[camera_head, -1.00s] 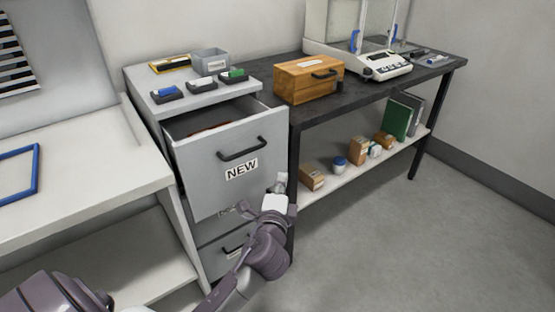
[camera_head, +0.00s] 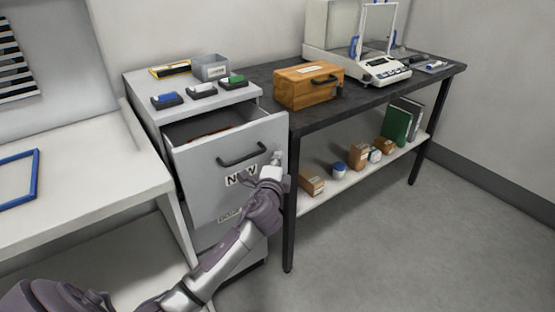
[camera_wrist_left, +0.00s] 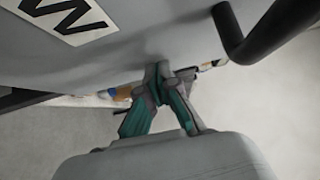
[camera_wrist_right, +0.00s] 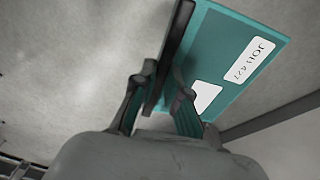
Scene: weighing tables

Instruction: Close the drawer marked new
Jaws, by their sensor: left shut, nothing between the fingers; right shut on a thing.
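The grey drawer marked NEW (camera_head: 215,180) stands pulled out at the top of the grey cabinet (camera_head: 140,98), with its dark handle (camera_head: 242,152) above the label. Something reddish-brown shows inside. My left gripper (camera_head: 276,158) is shut and empty at the right part of the drawer front, partly covering the label. In the left wrist view its fingers (camera_wrist_left: 163,78) are close to the drawer front, below the handle; I cannot tell whether they touch. My right gripper (camera_wrist_right: 160,85) shows only in the right wrist view, shut on a teal folder (camera_wrist_right: 225,50) with white labels.
A black table (camera_head: 380,90) to the right holds a wooden box (camera_head: 305,88) and a balance (camera_head: 385,70). Its lower shelf (camera_head: 325,190) holds small boxes and binders. A white bench (camera_head: 75,190) stands left. Floor (camera_head: 400,250) in front is clear.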

